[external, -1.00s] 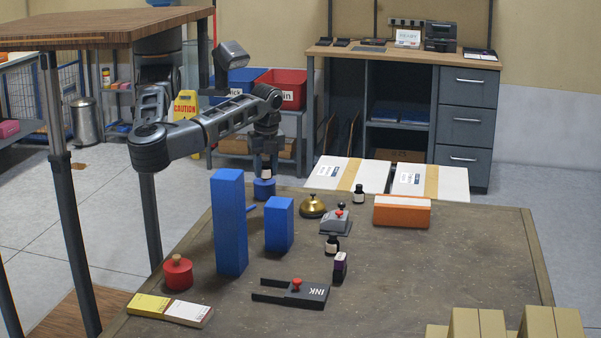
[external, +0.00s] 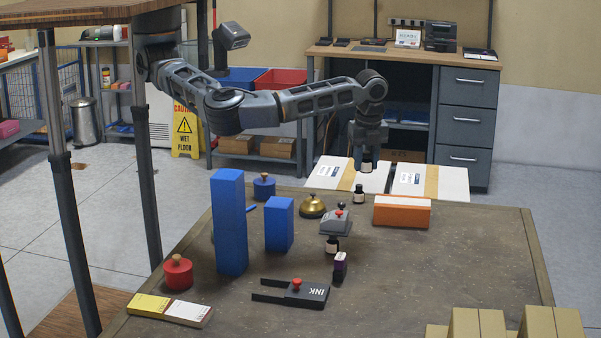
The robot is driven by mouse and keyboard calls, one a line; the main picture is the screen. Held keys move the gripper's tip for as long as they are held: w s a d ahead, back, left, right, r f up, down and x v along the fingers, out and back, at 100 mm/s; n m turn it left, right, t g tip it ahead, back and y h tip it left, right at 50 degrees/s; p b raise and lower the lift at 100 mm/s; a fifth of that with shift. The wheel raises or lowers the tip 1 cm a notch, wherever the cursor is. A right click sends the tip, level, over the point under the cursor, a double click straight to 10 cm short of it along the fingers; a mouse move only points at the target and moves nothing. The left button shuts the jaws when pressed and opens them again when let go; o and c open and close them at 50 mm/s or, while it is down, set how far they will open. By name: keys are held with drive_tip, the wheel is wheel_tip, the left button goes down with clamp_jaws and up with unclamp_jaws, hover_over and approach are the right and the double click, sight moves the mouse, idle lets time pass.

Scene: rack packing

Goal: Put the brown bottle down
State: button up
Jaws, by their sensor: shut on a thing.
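My gripper (external: 368,153) is shut on a small dark brown bottle (external: 367,166) with a pale label, seen in the external view. It holds the bottle upright above the far part of the table (external: 455,262), in front of the white cartons in the picture. A similar small dark bottle (external: 359,195) stands on the table a little below it in the picture.
A blue round pot (external: 264,188), a brass bell (external: 312,207) and an orange box (external: 402,212) stand along the far side.

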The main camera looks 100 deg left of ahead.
drive_tip(key=shift+w+r, duration=0.1)
drive_tip(key=shift+w, duration=0.25)
drive_tip(key=shift+w+a, duration=0.15)
drive_tip(key=shift+w, duration=0.05)
hover_over(392, 197)
wheel_tip(392, 197, down, 7)
drive_tip(key=shift+f+p, duration=0.1)
drive_tip(key=shift+p, duration=0.2)
drive_tip(key=shift+f, duration=1.95)
drive_tip(key=shift+f, duration=0.2)
drive_tip(key=o, duration=1)
drive_tip(key=shift+o, duration=0.2)
